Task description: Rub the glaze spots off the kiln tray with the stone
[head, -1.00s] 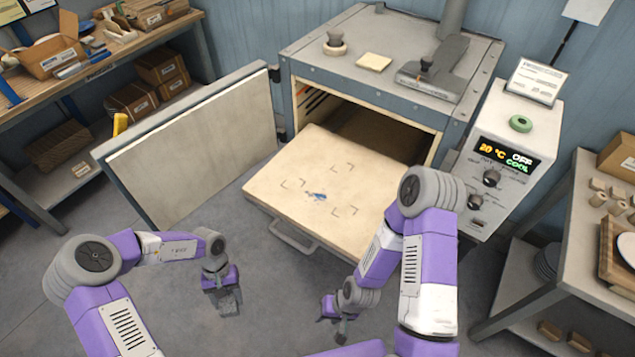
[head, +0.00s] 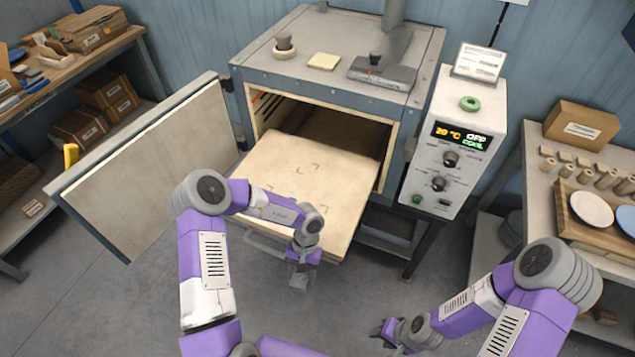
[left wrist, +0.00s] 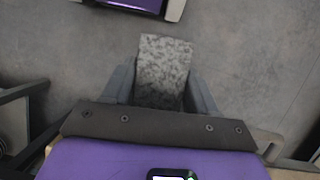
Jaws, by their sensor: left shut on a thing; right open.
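The cream kiln tray (head: 279,156) is pulled out of the open kiln, with dark corner marks on its top. My left gripper (head: 300,276) is in front of the tray's front edge, pointing down. It is shut on a grey speckled stone, which shows clearly between the fingers in the left wrist view (left wrist: 163,72). My right gripper (head: 384,332) is low over the floor at the lower middle right, open and away from the tray.
The kiln door (head: 160,165) stands open at the left. The control box (head: 452,160) stands right of the kiln, its display reading 20 °C, OFF and COOL. A shelf table (head: 550,200) with plates is at the right, a workbench (head: 60,85) at the left. The floor in front is clear.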

